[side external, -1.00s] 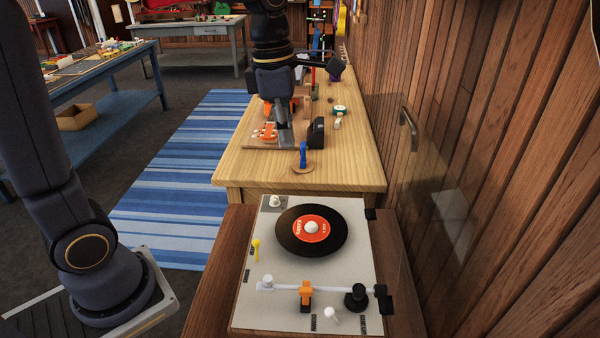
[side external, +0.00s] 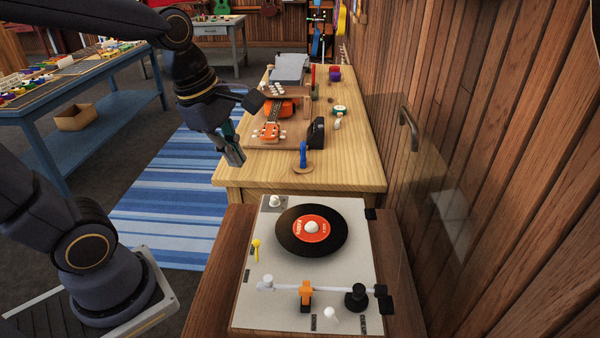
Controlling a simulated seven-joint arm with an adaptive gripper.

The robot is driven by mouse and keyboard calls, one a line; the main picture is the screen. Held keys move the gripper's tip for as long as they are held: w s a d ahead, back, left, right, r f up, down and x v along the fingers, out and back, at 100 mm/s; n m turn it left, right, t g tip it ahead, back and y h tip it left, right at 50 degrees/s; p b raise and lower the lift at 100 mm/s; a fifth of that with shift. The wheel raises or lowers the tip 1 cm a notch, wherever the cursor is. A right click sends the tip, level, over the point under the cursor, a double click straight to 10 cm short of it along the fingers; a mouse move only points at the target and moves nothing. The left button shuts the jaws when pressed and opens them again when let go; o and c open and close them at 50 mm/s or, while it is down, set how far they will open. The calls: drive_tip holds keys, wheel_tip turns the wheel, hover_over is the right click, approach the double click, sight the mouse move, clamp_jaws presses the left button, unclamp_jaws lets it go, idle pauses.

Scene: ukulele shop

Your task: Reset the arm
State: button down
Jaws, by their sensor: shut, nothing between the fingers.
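My gripper (side external: 233,155) is shut and empty. It points down over the left edge of the light wooden workbench (side external: 345,172), left of an orange ukulele (side external: 270,131). My gripper appears apart from the ukulele. My arm comes in from the upper left and bends down at the wrist.
A turntable (side external: 262,215) with a black record (side external: 333,240) stands in front. A blue peg-like tool (side external: 302,155) and a black block (side external: 316,133) stand on the bench. A blue table (side external: 105,125) is at left, a wood-panelled wall (side external: 480,130) at right.

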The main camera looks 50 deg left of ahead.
drive_tip(key=s+m, duration=0.1)
drive_tip(key=m, duration=0.6)
drive_tip(key=s+r+m+t, duration=0.1)
drive_tip(key=s+m, duration=0.1)
drive_tip(key=m, duration=0.6)
drive_tip(key=s+m+t, duration=0.1)
drive_tip(key=s+m, duration=0.1)
drive_tip(key=m, duration=0.6)
drive_tip(key=shift+s+r, duration=0.15)
drive_tip(key=c, duration=1.9)
unclamp_jaws()
